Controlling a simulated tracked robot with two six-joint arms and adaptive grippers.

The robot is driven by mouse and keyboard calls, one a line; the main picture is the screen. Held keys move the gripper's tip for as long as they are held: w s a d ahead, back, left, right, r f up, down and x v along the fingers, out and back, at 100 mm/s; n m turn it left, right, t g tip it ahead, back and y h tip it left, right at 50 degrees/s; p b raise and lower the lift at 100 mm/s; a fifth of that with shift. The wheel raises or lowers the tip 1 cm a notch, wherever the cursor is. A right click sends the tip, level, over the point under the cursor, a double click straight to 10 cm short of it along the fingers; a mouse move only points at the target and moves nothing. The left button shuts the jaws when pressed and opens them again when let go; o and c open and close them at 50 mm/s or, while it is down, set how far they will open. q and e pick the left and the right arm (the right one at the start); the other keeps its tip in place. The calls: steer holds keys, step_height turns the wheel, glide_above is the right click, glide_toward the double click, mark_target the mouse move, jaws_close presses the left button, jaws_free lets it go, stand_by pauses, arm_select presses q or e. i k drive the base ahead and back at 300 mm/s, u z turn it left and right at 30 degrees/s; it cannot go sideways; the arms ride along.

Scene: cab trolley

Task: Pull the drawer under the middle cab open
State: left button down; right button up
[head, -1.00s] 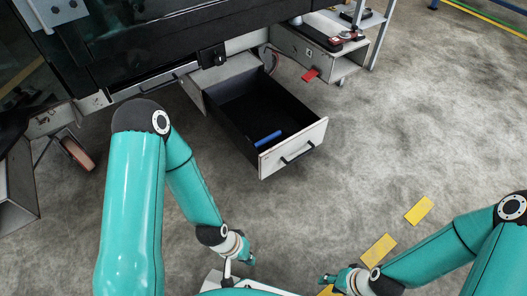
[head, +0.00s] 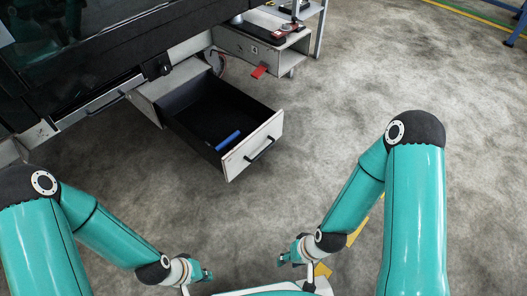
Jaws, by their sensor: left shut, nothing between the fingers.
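The drawer (head: 236,158) under the middle cab (head: 95,50) stands pulled out, its black inside open to view. Its pale front panel has a dark bar handle (head: 259,149). A blue cylindrical thing (head: 228,140) lies on the drawer floor near the front. My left gripper (head: 207,275) is at the bottom of the head view, shut and empty, in front of the drawer and apart from the handle. My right gripper (head: 283,259) is to its right, also apart from the drawer. It is too small to tell whether its fingers are open.
A grey shelf unit (head: 262,52) with a red tag (head: 259,72) stands behind the drawer to the right. Yellow floor marks (head: 358,232) lie beside my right arm. The concrete floor (head: 330,110) right of the drawer is clear.

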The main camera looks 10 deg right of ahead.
mark_target(206, 108)
steer(key=i, duration=1)
